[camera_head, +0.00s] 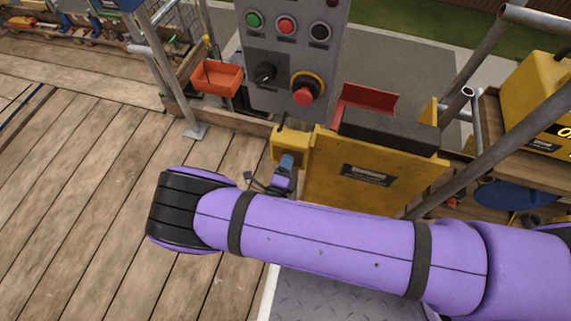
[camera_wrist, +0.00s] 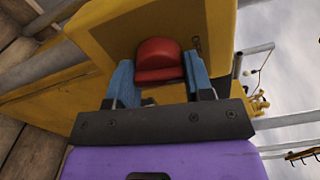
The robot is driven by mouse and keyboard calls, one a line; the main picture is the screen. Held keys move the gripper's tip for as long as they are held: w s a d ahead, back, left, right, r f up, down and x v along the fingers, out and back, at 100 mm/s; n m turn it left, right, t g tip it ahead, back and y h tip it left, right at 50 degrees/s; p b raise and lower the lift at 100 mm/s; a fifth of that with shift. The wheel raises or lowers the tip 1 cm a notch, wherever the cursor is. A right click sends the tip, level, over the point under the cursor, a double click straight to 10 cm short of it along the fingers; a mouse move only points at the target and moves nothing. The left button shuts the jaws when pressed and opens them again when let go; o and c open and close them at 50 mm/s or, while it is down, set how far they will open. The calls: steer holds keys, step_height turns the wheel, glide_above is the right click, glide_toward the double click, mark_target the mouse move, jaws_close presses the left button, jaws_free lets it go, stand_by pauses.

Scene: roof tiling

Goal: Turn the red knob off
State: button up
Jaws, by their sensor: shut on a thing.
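The red knob (camera_wrist: 158,60) sits on the yellow box, between the blue fingers of my gripper (camera_wrist: 158,78) in the wrist view. The fingers are shut on it, one on each side. A flat lower face and a rounded top of the knob show. In the head view my gripper (camera_head: 287,163) is small, beside the left side of the yellow box (camera_head: 340,190). The knob cannot be made out in that view.
A grey control panel (camera_head: 290,60) with coloured buttons, a black switch and a red emergency button (camera_head: 304,94) stands behind the box. An orange bin (camera_head: 218,79) is left of it. Metal poles (camera_head: 480,135) cross the right side. The wooden deck (camera_head: 70,180) at left is clear.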

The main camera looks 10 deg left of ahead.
steer(key=shift+n, duration=0.9)
steer(key=shift+a, duration=0.1)
steer(key=o, duration=0.9)
steer(key=s, duration=1)
steer(key=shift+s+a, duration=0.4)
